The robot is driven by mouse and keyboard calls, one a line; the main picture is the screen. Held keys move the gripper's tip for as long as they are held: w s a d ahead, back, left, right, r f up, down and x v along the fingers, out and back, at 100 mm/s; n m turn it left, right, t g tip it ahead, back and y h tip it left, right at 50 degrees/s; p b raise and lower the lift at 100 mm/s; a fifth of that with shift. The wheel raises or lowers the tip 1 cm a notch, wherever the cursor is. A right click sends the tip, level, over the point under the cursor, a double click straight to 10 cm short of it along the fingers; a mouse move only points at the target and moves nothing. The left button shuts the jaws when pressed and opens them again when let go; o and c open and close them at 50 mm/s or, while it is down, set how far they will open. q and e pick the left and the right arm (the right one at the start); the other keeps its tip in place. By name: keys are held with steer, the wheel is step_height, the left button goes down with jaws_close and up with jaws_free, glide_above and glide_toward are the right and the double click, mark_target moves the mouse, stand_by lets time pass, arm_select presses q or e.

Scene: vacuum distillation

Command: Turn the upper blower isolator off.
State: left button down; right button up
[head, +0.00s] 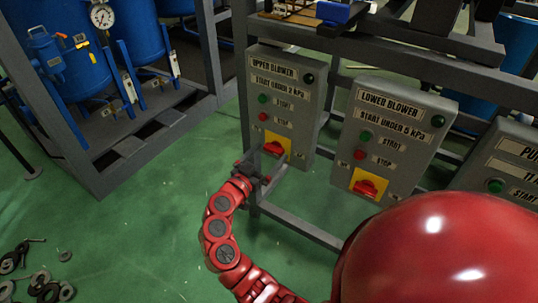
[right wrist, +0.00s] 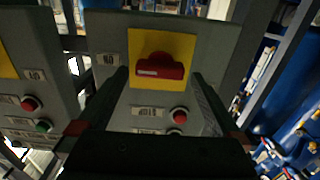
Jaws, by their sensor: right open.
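The upper blower isolator is a red rotary handle (right wrist: 160,68) on a yellow plate (right wrist: 162,42), low on the grey upper blower box (head: 283,90). In the head view the isolator (head: 278,146) shows partly behind my right gripper (head: 266,163). My right gripper is open and faces the isolator. In the right wrist view the handle lies crosswise between the two spread fingers (right wrist: 160,73), which appear clear of it. Whether they reach its depth is hard to tell. My left gripper is not in view.
The lower blower box (head: 392,125), with its own red and yellow isolator (head: 368,185), stands to the right. A third grey box (head: 505,165) is at the right edge. Grey frame bars run around the boxes. Blue tanks (head: 75,60) stand at left.

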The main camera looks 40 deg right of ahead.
steer(key=shift+w+d, duration=0.15)
steer(key=shift+d, duration=0.2)
steer(key=c, duration=1.2)
steer(key=shift+c, duration=0.2)
